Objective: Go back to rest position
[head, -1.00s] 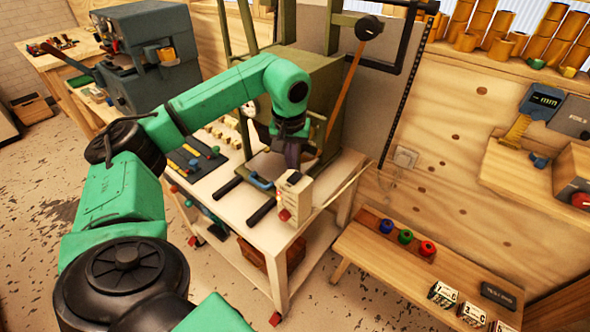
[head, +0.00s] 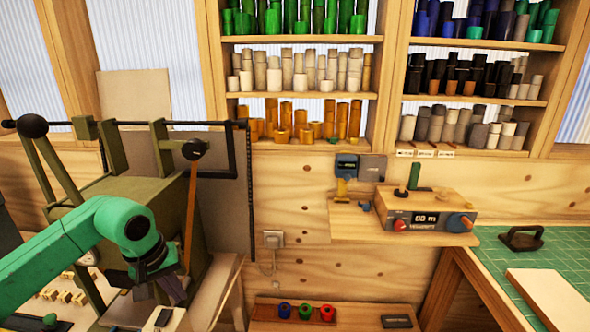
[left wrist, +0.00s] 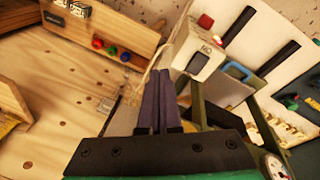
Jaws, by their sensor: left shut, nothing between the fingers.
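My left gripper (head: 172,290) is at the lower left of the head view, at the end of my green arm. It hangs in front of the olive machine (head: 120,200), above the white bench (head: 222,280). In the left wrist view its two dark fingers (left wrist: 161,85) are together with nothing between them. A white box with a red button (left wrist: 200,58) shows just beyond the fingertips there; I cannot tell the exact gap. My right gripper is not in view.
Shelves (head: 300,95) of foil rolls fill the back wall. A small shelf (head: 350,222) holds a device with a dial (head: 428,212). A low bench (head: 262,312) carries blue, green and red spools. A green cutting mat (head: 560,250) lies at the right.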

